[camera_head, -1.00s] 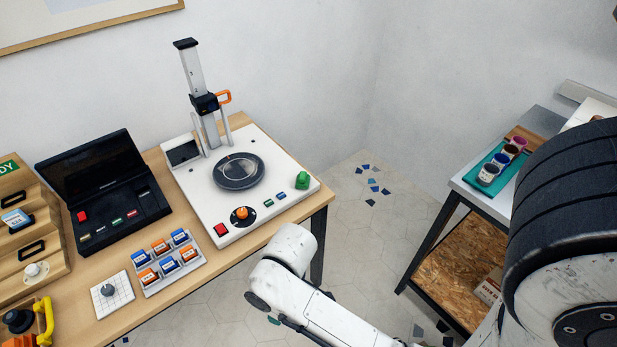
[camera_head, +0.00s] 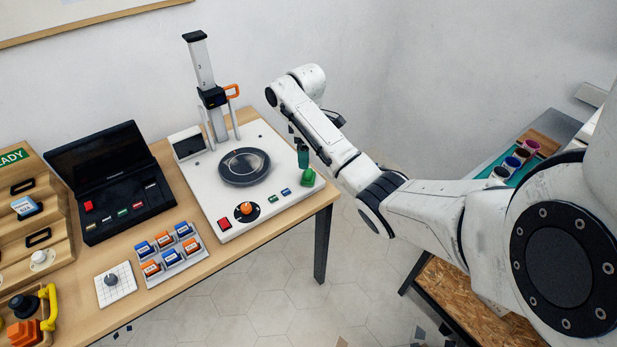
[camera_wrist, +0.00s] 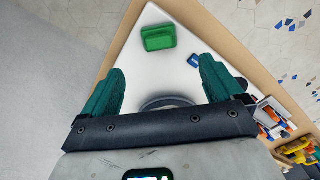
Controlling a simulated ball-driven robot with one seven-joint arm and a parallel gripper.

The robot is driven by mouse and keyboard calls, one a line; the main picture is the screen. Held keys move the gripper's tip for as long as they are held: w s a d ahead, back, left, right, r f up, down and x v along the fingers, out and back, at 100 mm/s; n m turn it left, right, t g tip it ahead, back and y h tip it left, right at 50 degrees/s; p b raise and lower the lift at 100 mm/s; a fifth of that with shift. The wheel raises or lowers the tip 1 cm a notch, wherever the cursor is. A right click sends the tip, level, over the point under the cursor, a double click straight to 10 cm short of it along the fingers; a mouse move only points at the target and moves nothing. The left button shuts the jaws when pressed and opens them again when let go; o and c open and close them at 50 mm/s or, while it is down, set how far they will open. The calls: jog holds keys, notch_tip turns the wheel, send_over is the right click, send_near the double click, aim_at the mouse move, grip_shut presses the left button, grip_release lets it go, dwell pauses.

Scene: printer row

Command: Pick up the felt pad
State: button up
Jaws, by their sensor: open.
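A small green block with a raised top, which looks like the felt pad (camera_head: 308,177), sits on the right corner of the white machine base (camera_head: 265,205). It also shows in the wrist view (camera_wrist: 158,37), beyond my fingertips and roughly between their lines. My gripper (camera_head: 303,157) has teal fingers and hangs just above and behind the green block in the head view. In the wrist view my gripper (camera_wrist: 160,75) is open, with nothing between the fingers. The exact height gap cannot be told.
A dark round plate (camera_head: 244,167) lies left of the green block. A tall column (camera_head: 212,95) with an orange lever stands behind it. Blue and red buttons and an orange knob (camera_head: 245,209) line the front edge. A black case (camera_head: 110,185) stands further left.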

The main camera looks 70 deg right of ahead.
aim_at(307, 172)
notch_tip(307, 172, down, 10)
jog(key=shift+r, duration=0.1)
dwell(0.4)
jog(key=c, duration=1.2)
jog(key=shift+r, duration=0.1)
